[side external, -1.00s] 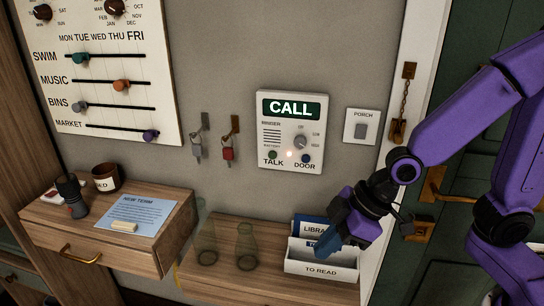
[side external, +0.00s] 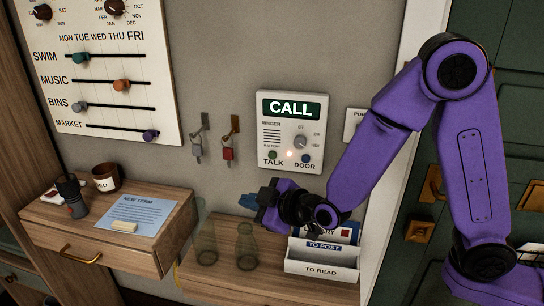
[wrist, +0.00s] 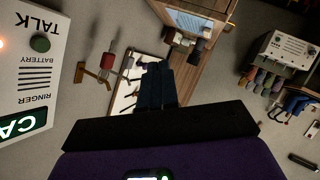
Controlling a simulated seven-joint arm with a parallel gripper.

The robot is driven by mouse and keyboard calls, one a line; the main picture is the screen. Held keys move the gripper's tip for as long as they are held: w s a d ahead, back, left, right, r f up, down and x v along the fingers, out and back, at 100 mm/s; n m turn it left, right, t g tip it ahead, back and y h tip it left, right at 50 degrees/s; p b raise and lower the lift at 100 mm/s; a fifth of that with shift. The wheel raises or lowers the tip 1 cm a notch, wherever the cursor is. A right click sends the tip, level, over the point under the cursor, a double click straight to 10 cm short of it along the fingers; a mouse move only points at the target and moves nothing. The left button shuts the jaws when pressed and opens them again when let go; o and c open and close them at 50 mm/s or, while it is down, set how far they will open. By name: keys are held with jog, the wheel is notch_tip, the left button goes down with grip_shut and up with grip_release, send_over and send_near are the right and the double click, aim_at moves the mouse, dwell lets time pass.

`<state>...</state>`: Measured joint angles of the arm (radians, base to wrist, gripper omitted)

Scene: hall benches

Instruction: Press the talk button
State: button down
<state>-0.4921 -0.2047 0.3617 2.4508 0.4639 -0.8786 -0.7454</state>
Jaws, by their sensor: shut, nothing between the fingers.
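The talk button (wrist: 40,43) shows there, well left of my shut fingers (wrist: 158,82).
Keys (side external: 197,146) and a red tag (side external: 228,153) hang left of the panel. A white TO READ box (side external: 320,270) holds papers beneath my arm. A drawer unit (side external: 95,240) is at left.

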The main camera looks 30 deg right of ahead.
aim_at(272, 155)
jog(key=shift+w+d+r+t+h, duration=0.15)
jog(key=shift+d+r+t+h, duration=0.15)
jog(key=shift+d+t+h, duration=0.35)
jog(key=shift+w+d+r+t+h, duration=0.2)
jog(key=shift+d+r+t+h, duration=0.15)
jog(key=shift+d+t+h, duration=0.35)
jog(key=shift+w+d+r+t+h, duration=0.15)
jog(key=shift+d+r+t+h, duration=0.15)
jog(key=shift+d+t+h, duration=0.35)
jog(key=shift+w+a, duration=0.1)
jog(key=shift+a, duration=0.05)
jog(key=w+d, duration=0.6)
jog(key=shift+w+d, duration=0.15)
dwell(1.3)
jog(key=shift+w+d, duration=0.2)
